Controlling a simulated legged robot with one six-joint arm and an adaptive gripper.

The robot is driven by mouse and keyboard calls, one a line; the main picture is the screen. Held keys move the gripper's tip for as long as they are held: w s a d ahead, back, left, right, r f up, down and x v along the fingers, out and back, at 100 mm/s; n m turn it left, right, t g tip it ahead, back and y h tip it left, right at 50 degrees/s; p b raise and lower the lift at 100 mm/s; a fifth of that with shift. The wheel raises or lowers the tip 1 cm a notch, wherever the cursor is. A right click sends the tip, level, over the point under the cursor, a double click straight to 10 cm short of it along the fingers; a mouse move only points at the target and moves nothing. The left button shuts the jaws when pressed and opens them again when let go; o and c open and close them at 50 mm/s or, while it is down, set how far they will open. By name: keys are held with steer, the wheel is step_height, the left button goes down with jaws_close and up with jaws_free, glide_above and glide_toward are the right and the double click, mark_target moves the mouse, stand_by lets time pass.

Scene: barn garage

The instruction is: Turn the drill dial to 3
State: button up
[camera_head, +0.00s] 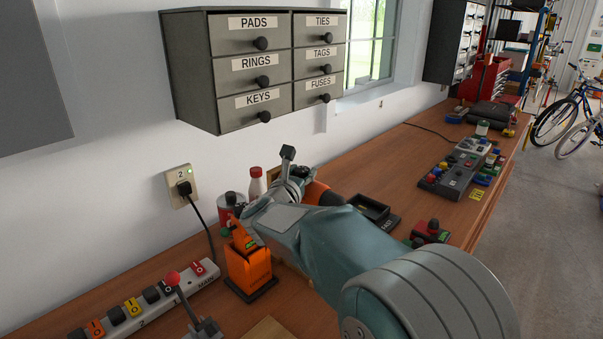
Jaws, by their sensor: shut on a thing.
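The drill (248,268) looks like an orange upright body on a black base, standing on the workbench left of my arm. Its upper part is partly covered by my gripper (250,217), whose teal end reaches in from the right and meets the drill's top. My gripper is shut on what appears to be the drill's dial. The dial, its numbers and the fingertip contact are hidden, so I cannot read its setting. Orange and black parts show behind my wrist; I cannot tell whether they belong to the drill.
A power strip (150,308) and a red-knobbed lever (190,305) lie at the left front. Labelled drawers (260,70) hang above. A black tray (373,212) and switch boxes (458,170) are to the right.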

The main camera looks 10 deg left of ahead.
steer(key=m+g+h, duration=0.1)
steer(key=m+h, duration=0.1)
steer(key=h, duration=0.1)
steer(key=m+g+h, duration=0.1)
steer(key=m+h, duration=0.1)
steer(key=shift+a+h, duration=0.1)
steer(key=shift+h, duration=0.3)
steer(key=o, duration=1.2)
steer(key=shift+c, duration=0.2)
steer(key=v, duration=1.2)
steer(key=shift+f, duration=0.15)
